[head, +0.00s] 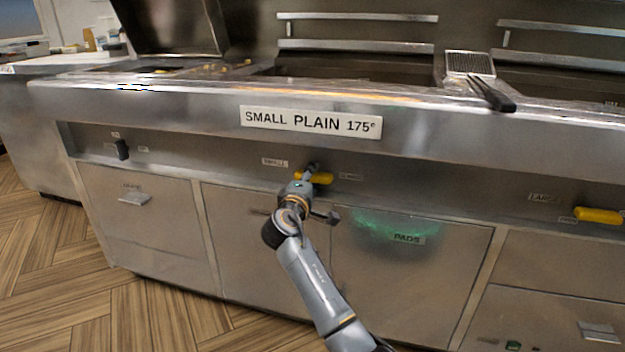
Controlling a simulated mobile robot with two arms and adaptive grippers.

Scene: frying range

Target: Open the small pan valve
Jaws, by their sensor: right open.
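The small pan valve (321,178) is a yellow handle lying level on the recessed front panel, below the "SMALL PLAIN 175°" sign (311,122). A small label beside it to the left appears to read "SMALL". My right gripper (311,170) is at the valve handle, open, with its fingers close to the handle's left part. The gripper hides some of the handle, and I cannot tell whether the fingers touch it. My left gripper is not in view.
Another yellow handle (598,215) is at the far right, near a "LARGE" label. A black knob (122,149) is at the left. A wire basket (470,64) with a dark handle rests on the range top. Cabinet doors (408,270) are below. The wooden floor at left is clear.

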